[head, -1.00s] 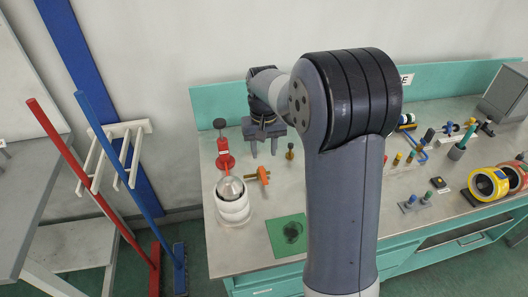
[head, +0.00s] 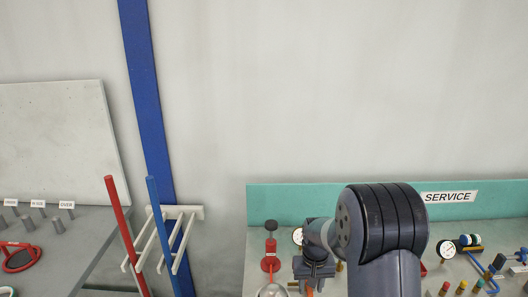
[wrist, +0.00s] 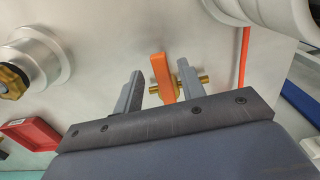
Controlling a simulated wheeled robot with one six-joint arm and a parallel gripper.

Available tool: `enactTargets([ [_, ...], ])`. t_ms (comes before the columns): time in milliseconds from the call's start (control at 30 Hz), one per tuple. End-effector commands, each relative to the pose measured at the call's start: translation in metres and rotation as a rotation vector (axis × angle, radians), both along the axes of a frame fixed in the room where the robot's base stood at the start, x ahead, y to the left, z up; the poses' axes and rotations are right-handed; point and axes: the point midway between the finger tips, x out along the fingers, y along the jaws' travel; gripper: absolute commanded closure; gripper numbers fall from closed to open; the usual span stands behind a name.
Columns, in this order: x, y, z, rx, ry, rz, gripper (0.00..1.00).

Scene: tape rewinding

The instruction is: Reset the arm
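My gripper (wrist: 159,69) shows in the wrist view with its two fingers apart. An orange handle (wrist: 161,72) on a brass fitting (wrist: 203,79) appears in the gap between the fingers. I cannot tell whether it lies between them or beyond them, and no finger is clearly pressed on it. In the head view my wrist (head: 314,265) is low over the bench, partly behind my own arm, and the fingertips are hard to make out.
The bench carries a red stand (head: 270,255), a round silver-topped vessel (head: 272,290) and gauges (head: 446,249). A SERVICE sign (head: 447,197) is on the teal back panel (head: 295,198). Red (head: 124,230) and blue (head: 163,230) poles lean left of the bench by a white rack (head: 186,212).

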Motion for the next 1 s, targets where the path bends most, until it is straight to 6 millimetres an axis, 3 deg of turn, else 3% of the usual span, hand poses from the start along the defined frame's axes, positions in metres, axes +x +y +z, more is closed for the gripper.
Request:
enactTargets([
  [567, 0.000, -0.002, 0.000, 0.000, 0.001, 0.051, 0.62],
  [900, 0.000, 0.003, -0.002, 0.000, 0.000, -0.043, 0.62],
  [1000, 0.001, 0.003, 0.016, 0.000, -0.005, -0.065, 0.62],
])
